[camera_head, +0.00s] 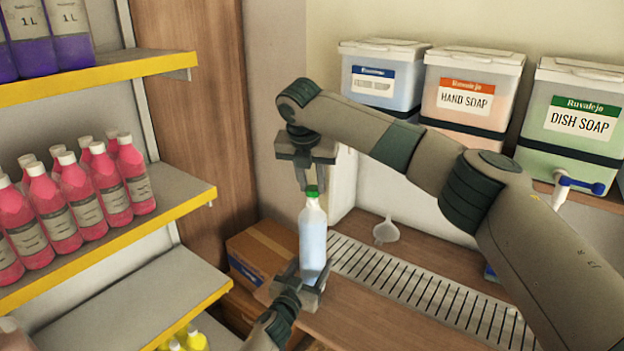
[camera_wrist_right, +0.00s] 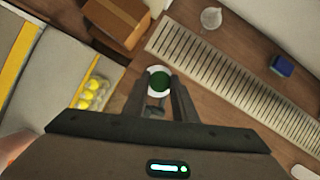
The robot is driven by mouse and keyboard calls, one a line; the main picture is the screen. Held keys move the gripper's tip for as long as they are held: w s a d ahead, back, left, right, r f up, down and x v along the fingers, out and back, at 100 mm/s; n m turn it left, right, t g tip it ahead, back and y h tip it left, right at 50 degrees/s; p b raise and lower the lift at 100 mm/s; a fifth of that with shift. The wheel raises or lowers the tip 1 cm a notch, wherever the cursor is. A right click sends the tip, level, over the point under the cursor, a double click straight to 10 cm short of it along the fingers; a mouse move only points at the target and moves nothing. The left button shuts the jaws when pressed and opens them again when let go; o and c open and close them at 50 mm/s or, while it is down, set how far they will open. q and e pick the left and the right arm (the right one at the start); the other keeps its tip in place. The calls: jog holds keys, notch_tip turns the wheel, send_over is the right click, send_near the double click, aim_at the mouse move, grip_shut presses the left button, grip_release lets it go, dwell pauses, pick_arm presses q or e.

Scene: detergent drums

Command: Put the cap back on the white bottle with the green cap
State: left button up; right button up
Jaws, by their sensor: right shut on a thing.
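The white bottle (camera_head: 312,238), with pale blue contents, stands upright in the middle of the head view. My left gripper (camera_head: 299,286) comes from below, its fingers closed around the bottle's lower part. The green cap (camera_head: 312,191) is at the top of the bottle, in line with the neck; I cannot tell whether it is seated. My right gripper (camera_head: 312,179) points down from above and is shut on the cap. In the right wrist view the green cap (camera_wrist_right: 159,82) sits between the fingertips, with the white bottle's rim around it.
A cardboard box (camera_head: 262,249) is behind the bottle to the left. A slotted drain grate (camera_head: 425,287) and a white funnel (camera_head: 385,231) lie to the right. Shelves with pink bottles (camera_head: 82,194) stand at left. Soap drums (camera_head: 472,90) line the back right.

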jog(key=shift+f, duration=0.3)
jog(key=shift+f, duration=0.5)
dwell(0.7)
pick_arm(q)
grip_shut()
pick_arm(e)
jog(key=m+h, duration=0.1)
jog(key=m, duration=0.2)
jog(key=shift+a, duration=0.2)
jog(key=m, duration=0.1)
jog(key=m+h, duration=0.1)
jog(key=shift+w+m+g, duration=0.2)
jog(key=shift+m+g, duration=0.1)
jog(key=shift+g, duration=0.1)
jog(key=shift+m, duration=0.5)
jog(key=o, duration=1.1)
jog(key=shift+s+f, duration=0.1)
